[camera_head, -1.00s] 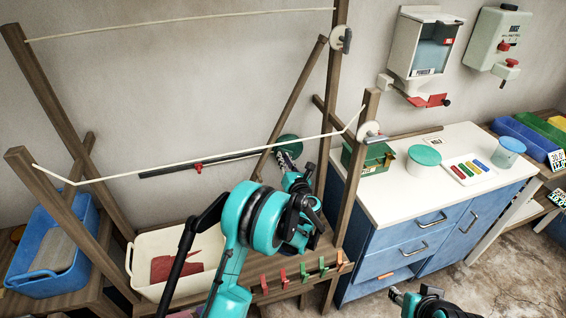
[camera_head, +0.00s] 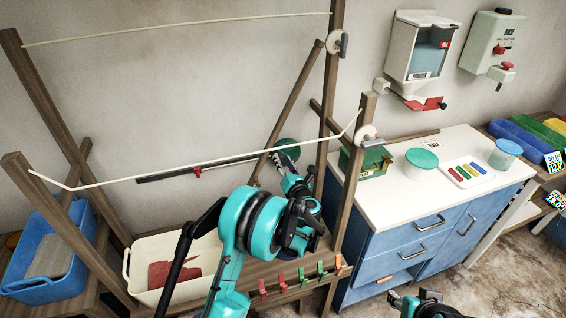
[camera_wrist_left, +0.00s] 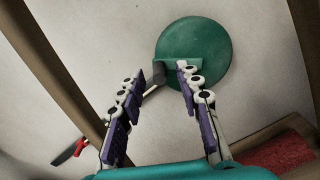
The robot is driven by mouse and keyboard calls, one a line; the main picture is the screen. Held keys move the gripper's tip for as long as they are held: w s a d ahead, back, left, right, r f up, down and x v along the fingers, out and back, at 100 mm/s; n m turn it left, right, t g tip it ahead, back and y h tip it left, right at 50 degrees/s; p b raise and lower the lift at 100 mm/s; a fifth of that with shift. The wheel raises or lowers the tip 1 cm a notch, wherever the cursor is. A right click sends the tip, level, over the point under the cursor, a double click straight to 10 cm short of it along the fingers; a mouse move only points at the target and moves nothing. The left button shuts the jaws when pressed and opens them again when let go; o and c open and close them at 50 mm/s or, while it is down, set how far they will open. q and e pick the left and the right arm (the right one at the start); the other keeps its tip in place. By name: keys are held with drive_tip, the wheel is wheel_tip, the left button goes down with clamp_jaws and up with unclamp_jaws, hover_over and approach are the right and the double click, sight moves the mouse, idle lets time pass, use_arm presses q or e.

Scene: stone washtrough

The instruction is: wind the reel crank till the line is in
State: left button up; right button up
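A green disc (camera_head: 287,146), which looks like the reel, sits against the wall behind the wooden frame. My left gripper (camera_head: 287,158) reaches up to the disc. In the wrist view the left gripper (camera_wrist_left: 163,72) is open, its tips apart just in front of the block.
Wooden posts (camera_head: 355,180) stand close to my left arm. A long dark pole (camera_head: 195,170) runs along the wall. A cream tub (camera_head: 130,262), a blue tub (camera_head: 30,288) and pegs (camera_head: 302,277) are below. A blue cabinet (camera_head: 400,242) stands to the right.

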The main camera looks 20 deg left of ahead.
use_arm(q)
drive_tip(key=shift+s+d, duration=0.1)
drive_tip(key=v, duration=1.1)
drive_tip(key=shift+s+d, duration=0.25)
drive_tip(key=shift+s, duration=0.05)
drive_tip(key=w+a+n+p, duration=0.1)
drive_tip(key=w+a+n, duration=0.1)
drive_tip(key=w+n, duration=0.1)
drive_tip(key=w+a+n+p, duration=0.2)
drive_tip(key=w+n, duration=0.1)
drive_tip(key=w+a+n+p, duration=0.1)
drive_tip(key=w+a+n, duration=0.2)
drive_tip(key=w, duration=0.1)
drive_tip(key=shift+w, duration=0.1)
drive_tip(key=shift+w+a, duration=0.3)
drive_tip(key=shift+w, duration=0.2)
